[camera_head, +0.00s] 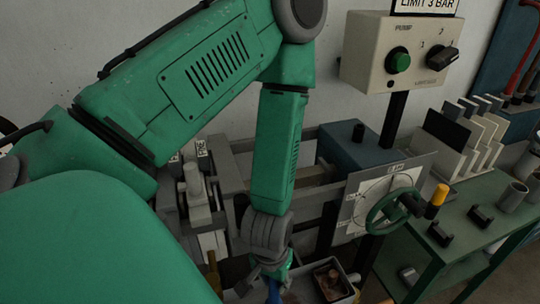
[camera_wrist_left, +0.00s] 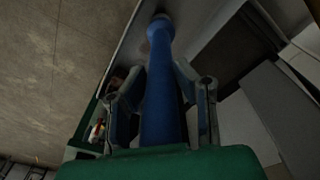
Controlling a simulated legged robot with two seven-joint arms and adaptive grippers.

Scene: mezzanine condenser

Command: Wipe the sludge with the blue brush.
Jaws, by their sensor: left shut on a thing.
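My left gripper (camera_head: 274,275) points down at the bottom centre of the head view, shut on the blue brush (camera_head: 274,291). In the left wrist view the blue brush (camera_wrist_left: 160,80) runs away from the palm between the two fingers (camera_wrist_left: 160,95), its round blue end near the top. The brush's bristles cannot be made out. No sludge can be clearly told. A grey tray (camera_head: 352,292) with dark and reddish-brown contents lies just right of the gripper. My right gripper is not in view.
A pump control box (camera_head: 402,50) is on a post behind. A green bench (camera_head: 480,235) with small black parts and cups fills the right. Grey machinery (camera_head: 205,190) stands left of the forearm.

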